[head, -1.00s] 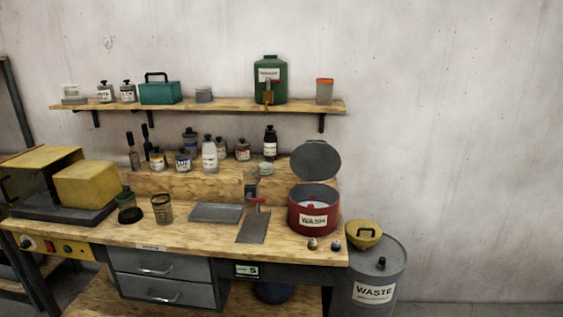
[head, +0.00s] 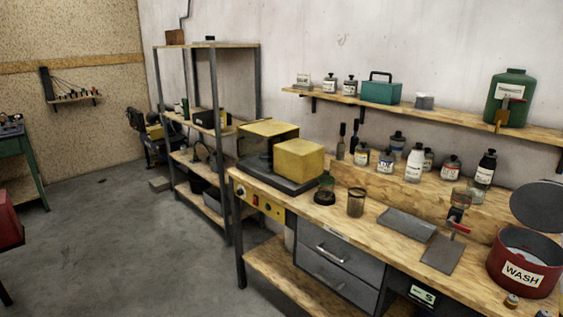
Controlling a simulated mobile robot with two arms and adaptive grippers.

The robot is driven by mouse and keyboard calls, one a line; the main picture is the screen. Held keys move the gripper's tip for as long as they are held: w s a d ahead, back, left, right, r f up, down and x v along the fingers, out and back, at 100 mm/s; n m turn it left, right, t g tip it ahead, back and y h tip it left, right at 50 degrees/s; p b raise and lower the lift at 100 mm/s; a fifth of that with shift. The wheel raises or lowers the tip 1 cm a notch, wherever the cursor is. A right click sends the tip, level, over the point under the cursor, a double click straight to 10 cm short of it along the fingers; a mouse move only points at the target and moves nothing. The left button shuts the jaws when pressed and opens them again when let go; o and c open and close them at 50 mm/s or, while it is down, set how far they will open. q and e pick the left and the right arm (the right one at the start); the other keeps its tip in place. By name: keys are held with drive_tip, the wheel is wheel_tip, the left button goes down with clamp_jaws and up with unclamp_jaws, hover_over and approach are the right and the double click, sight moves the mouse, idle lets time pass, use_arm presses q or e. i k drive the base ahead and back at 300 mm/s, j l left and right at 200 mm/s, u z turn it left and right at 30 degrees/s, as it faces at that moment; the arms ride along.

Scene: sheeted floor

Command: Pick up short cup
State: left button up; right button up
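No thing is clearly marked as the short cup, and I cannot tell which vessel it is. A brownish see-through cup (head: 356,204) stands upright on the wooden workbench (head: 380,188). Left of it, beside the yellow machine, is a low dark round vessel (head: 324,197) with a green part behind it. Neither of my grippers is in view.
The yellow machine (head: 298,160) stands on the bench's left end. A grey tray (head: 407,224) and red WASH pot (head: 525,262) are further right. A metal rack (head: 212,115) stands behind left. The concrete floor (head: 130,240) is open at left.

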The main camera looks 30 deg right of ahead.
sight(477, 189)
drive_tip(key=k+l, duration=0.1)
drive_tip(key=l, duration=0.25)
drive_tip(key=k+l+u, duration=0.15)
drive_tip(key=l, duration=0.25)
drive_tip(key=k+l, duration=0.1)
drive_tip(key=l, duration=0.25)
drive_tip(key=k+l+u, duration=0.15)
drive_tip(key=l, duration=0.2)
drive_tip(key=k+l, duration=0.15)
drive_tip(key=l, duration=0.2)
drive_tip(key=k+l+u, duration=0.1)
drive_tip(key=l, duration=0.25)
drive_tip(key=k+l, duration=0.2)
drive_tip(key=l, duration=0.25)
drive_tip(key=k+l, duration=0.25)
drive_tip(key=l, duration=0.2)
drive_tip(key=k+l, duration=0.2)
drive_tip(key=l, duration=0.2)
drive_tip(key=k+l, duration=0.2)
drive_tip(key=l, duration=0.25)
drive_tip(key=k+l, duration=0.2)
drive_tip(key=l, duration=0.25)
drive_tip(key=k+l, duration=0.25)
drive_tip(key=l, duration=0.2)
drive_tip(key=k+l, duration=0.2)
drive_tip(key=l, duration=0.2)
drive_tip(key=k+l, duration=0.2)
drive_tip(key=l, duration=0.25)
